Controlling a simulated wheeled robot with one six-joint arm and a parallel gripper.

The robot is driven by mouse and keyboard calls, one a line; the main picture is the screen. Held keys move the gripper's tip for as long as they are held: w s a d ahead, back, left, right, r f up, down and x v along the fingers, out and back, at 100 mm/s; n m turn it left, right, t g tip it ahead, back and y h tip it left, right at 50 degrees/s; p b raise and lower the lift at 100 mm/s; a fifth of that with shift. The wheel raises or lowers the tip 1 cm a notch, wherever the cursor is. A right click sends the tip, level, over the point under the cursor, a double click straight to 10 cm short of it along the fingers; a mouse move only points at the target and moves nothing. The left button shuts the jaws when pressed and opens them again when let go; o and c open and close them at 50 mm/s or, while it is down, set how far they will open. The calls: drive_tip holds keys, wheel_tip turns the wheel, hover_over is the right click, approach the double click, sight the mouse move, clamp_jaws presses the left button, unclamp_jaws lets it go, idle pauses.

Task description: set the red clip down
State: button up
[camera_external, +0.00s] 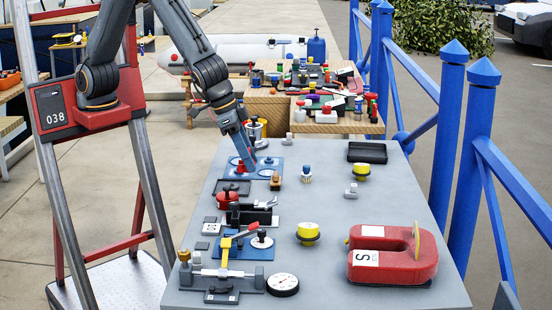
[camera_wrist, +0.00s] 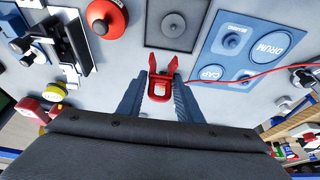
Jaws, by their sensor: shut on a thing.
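The red clip (camera_wrist: 159,90) is between the fingers of my gripper (camera_wrist: 160,97) in the wrist view, its two prongs pointing away from the palm. The fingers are shut on its loop end. In the external view my gripper (camera_external: 246,163) reaches down over the blue labelled board, and a bit of red clip (camera_external: 241,168) shows at its tips. A small dark grey pad (camera_wrist: 174,27) lies just beyond the prongs in the wrist view; it also shows in the external view (camera_external: 232,187). I cannot tell the clip's exact height above the table.
The blue board (camera_wrist: 238,76) marked DRUM and CAP lies beside the clip. A large red magnet (camera_external: 394,254) stands on the grey table (camera_external: 335,220), which has clear room mid-table.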

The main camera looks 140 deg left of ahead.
sight(249, 148)
wheel_tip(249, 148, up, 10)
drive_tip(key=shift+f, duration=0.15)
drive_tip(key=s+a+n+g+p, duration=0.1)
drive_tip(key=s+a+n, duration=0.15)
drive_tip(key=a, duration=1.15)
drive_tip(key=s+a+n+g+p, duration=0.15)
drive_tip(key=s+a, duration=0.25)
drive_tip(key=a, duration=1.1)
drive_tip(key=shift+t+y, duration=0.4)
drive_tip(key=shift+t, duration=0.05)
wheel_tip(249, 148, down, 11)
drive_tip(key=shift+s+d+f+p, duration=0.15)
drive_tip(key=shift+p, duration=0.15)
drive_tip(key=shift+n, duration=0.3)
drive_tip(key=shift+f+p, duration=0.45)
drive_tip(key=shift+f, duration=1.65)
drive_tip(key=shift+f, duration=0.1)
drive_tip(key=o, duration=1)
